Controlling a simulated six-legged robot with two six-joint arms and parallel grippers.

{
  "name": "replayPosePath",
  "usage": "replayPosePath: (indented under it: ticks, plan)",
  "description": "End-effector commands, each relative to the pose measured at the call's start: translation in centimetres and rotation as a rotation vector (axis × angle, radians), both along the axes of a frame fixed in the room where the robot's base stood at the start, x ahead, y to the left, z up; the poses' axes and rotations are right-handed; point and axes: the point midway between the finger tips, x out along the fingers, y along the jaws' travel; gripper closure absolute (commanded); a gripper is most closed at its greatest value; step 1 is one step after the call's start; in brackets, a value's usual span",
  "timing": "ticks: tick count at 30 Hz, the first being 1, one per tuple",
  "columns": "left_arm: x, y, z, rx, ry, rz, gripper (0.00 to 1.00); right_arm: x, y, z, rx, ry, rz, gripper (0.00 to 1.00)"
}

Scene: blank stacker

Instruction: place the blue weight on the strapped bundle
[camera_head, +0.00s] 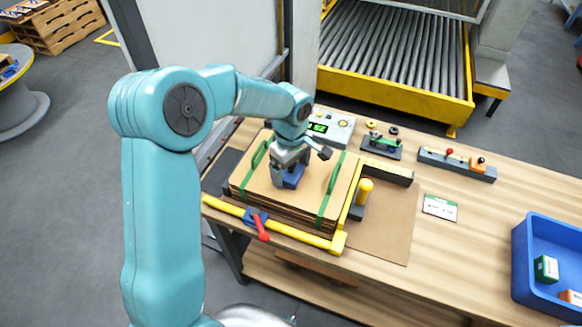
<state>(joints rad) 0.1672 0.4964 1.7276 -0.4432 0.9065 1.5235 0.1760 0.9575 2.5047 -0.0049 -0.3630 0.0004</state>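The strapped bundle (254,190) is a flat stack of brown cardboard sheets with two green straps, lying on the wooden workbench. The blue weight (293,178) is at the middle of the bundle's top, between the straps. My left gripper (290,172) points down over it, with a grey finger against its left side. It appears shut on the weight; the far finger is mostly hidden. I cannot tell whether the weight rests fully on the top sheet or is just above it. My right gripper is not in view.
A yellow rail (290,228) with a red-handled clamp (260,227) runs along the bundle's front. A yellow-knobbed post (364,190) stands at its right. A device with a green display (318,127) is behind. A blue bin (528,262) is at right.

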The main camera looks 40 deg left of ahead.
Motion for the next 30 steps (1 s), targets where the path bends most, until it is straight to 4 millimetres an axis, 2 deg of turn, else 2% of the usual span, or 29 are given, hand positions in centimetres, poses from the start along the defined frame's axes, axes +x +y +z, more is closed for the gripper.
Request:
replayPosePath:
  ticks: [7, 11, 24, 30]
  plan:
    - [0.0, 0.0, 0.0, 0.0, 0.0, 0.0, 0.0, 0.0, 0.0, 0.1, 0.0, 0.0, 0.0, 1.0]
    - [0.1, 0.0, 0.8, 0.001, -0.002, 0.0, 0.0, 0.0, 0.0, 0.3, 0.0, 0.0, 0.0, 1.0]
    - [0.1, 0.0, 10.2, 0.0, -0.004, -0.001, 0.0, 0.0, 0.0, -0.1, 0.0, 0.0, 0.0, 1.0]
    - [0.0, 0.0, 12.1, 0.0, -0.001, 0.0, 0.0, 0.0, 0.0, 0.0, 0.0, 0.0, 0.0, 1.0]
